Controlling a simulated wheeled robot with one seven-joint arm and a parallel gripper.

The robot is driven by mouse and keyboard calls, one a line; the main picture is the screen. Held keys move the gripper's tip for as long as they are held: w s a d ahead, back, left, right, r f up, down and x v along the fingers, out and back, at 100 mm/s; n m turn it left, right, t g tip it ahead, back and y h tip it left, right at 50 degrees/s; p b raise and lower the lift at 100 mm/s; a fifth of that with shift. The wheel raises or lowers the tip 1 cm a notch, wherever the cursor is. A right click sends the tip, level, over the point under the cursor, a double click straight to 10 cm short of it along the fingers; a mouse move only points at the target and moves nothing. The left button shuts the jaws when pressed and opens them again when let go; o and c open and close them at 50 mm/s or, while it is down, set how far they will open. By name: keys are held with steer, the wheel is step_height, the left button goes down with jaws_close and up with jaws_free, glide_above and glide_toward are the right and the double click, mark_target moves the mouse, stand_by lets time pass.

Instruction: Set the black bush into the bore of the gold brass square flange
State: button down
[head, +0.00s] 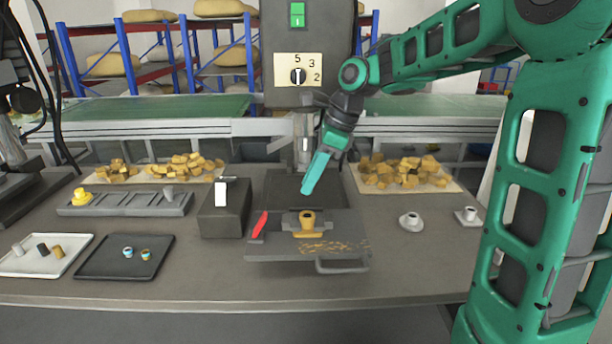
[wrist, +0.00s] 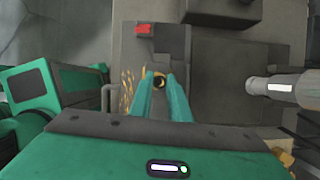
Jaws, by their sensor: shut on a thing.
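My gripper (head: 307,188) is above the drill table, its teal fingers slanting down to the left. In the wrist view the fingertips (wrist: 160,84) are shut on a small dark round piece, seemingly the black bush (wrist: 159,82). The head view does not show it clearly at the tips. The gold brass square flange (head: 306,230) sits in the grey vise below the fingertips, its bore facing up and looking dark. In the wrist view, gold shows around the dark piece. The tips look apart from the flange in the head view.
A red handle (head: 260,224) stands left of the vise, and the drill spindle (head: 304,140) hangs behind. A grey block (head: 225,212) is to the left. A white tray (head: 20,266) with bushes and a dark tray (head: 100,268) lie farther left. Pale flanges (head: 411,220) stand right.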

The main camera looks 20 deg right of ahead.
steer(key=shift+f, duration=2.95)
steer(key=shift+a+f, duration=0.1)
steer(key=shift+f, duration=0.3)
stand_by(0.6)
steer(key=c, duration=1.7)
jaws_free()
steer(key=shift+s, duration=0.1)
steer(key=shift+c, duration=1)
steer(key=shift+r, duration=0.1)
steer(key=shift+o, duration=1.3)
steer(key=shift+r, duration=3.45)
